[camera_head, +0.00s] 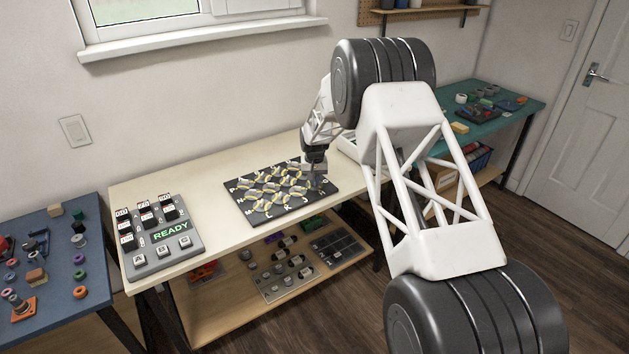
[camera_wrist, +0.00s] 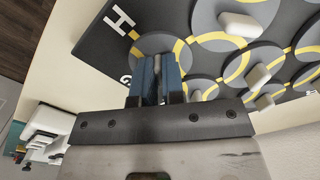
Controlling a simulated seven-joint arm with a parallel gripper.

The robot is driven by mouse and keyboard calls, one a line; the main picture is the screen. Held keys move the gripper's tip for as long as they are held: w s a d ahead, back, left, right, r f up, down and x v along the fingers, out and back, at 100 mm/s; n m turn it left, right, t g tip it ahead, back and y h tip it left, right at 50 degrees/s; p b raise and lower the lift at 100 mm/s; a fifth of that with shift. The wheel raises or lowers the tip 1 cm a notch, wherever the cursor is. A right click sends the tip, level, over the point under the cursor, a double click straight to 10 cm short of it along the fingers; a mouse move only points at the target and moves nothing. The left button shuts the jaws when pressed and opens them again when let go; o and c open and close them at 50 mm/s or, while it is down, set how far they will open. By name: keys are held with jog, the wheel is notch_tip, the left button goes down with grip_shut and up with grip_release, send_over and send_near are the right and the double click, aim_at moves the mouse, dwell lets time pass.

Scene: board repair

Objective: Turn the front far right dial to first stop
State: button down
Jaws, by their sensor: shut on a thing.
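The dial board (camera_head: 333,190) is a dark plate on the cream table, with grey round dials marked by yellow arcs and white letters along its edge. My gripper (camera_head: 314,184) reaches down onto the board's right side. In the wrist view my gripper's blue fingers (camera_wrist: 157,75) are shut at a grey dial (camera_wrist: 160,42) near the letters H and G. Its knob is mostly hidden between the fingers. Other dials with pale raised knobs (camera_wrist: 245,24) stand beside it, joined by yellow arcs. The gripped dial's exact angle cannot be told.
A grey panel (camera_head: 190,245) with flip tiles, buttons and a READY display stands left on the cream table (camera_head: 215,210). A blue bench (camera_head: 60,270) with small parts is at far left, a teal bench (camera_head: 500,118) at back right. A lower shelf (camera_head: 225,310) holds more parts.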

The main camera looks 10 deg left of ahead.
jog(key=shift+m, duration=1.5)
jog(key=c, duration=1.2)
grip_release()
jog(key=shift+r, duration=0.1)
jog(key=shift+r, duration=3.8)
jog(key=shift+r, duration=0.1)
